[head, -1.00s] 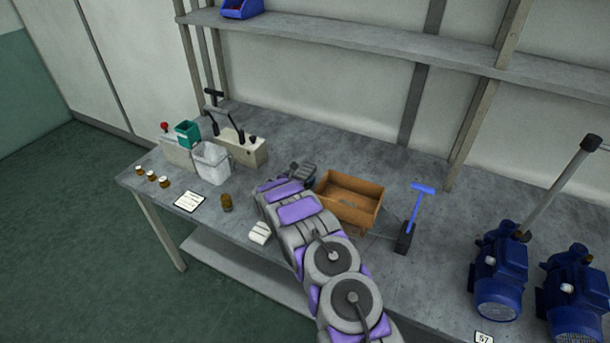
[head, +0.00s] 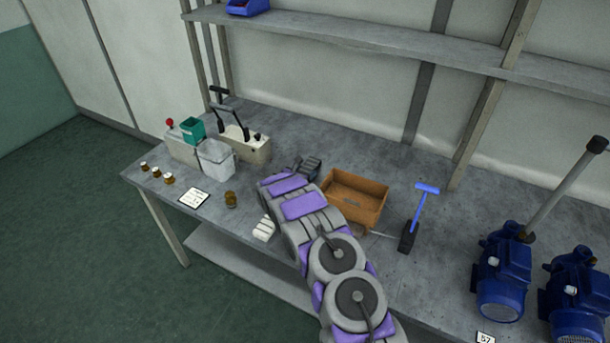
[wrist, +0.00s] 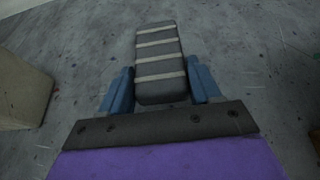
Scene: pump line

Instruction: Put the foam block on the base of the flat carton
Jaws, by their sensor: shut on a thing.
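The foam block (wrist: 160,65) is dark grey with several pale stripes across it. In the wrist view it sits between the blue fingers of my gripper (wrist: 161,88), which is shut on it. In the head view the block (head: 312,165) shows just beyond the end of my arm, left of an open brown box (head: 372,213) that looks like the carton. I cannot tell whether the block touches the bench. The carton's walls stand up and its inside is partly visible; my arm is close to its left side.
A blue-handled tool (head: 427,188) and blue pumps (head: 503,280) stand right.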

